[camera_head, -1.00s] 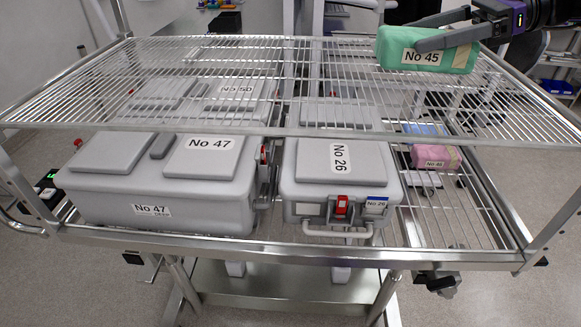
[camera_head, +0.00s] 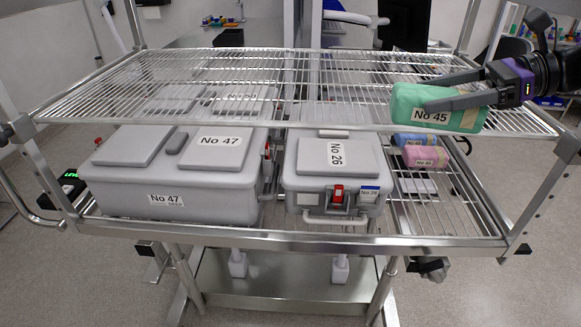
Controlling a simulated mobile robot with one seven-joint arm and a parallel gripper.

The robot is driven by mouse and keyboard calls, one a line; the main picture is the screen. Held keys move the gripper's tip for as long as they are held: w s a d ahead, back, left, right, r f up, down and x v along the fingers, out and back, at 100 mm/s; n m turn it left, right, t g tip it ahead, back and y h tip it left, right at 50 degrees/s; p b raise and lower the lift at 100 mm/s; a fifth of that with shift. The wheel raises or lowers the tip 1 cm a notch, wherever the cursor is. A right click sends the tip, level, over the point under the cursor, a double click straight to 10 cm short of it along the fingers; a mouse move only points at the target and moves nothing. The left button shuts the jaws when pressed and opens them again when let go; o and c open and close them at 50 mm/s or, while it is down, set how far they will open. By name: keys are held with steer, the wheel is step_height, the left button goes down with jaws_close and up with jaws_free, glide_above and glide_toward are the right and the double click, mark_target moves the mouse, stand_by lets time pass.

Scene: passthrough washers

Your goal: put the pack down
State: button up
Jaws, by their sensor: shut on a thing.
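A green pack (camera_head: 437,104) labelled No 45 is in the head view at the upper right. My gripper (camera_head: 440,98) comes in from the right and is shut on the pack, one finger across its front face. The pack appears at the right front part of the upper wire shelf (camera_head: 230,75) of a metal rack. I cannot tell whether it touches the shelf or hangs just above or in front of it.
Grey cases No 47 (camera_head: 180,180) and No 26 (camera_head: 333,175) stand on the lower shelf (camera_head: 450,225). A pink pack (camera_head: 425,157) and a blue pack (camera_head: 415,140) lie at its right. The upper shelf's left and middle are bare. Rack posts stand at both sides.

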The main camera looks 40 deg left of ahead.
steer(key=w+d+f+m+t, duration=0.1)
steer(key=d+f+m+t, duration=0.3)
steer(key=d+f, duration=0.4)
steer(key=w+d+f+m+t+h, duration=0.1)
steer(key=d+f+m+t, duration=0.3)
steer(key=f, duration=1.1)
steer(key=w+d+f+m+t, duration=0.1)
steer(key=d+f+m+t, duration=0.2)
steer(key=d+f, duration=0.8)
steer(key=shift+w+d+f+m+t, duration=0.3)
steer(key=shift+d+m+t, duration=0.1)
steer(key=shift+t, duration=0.8)
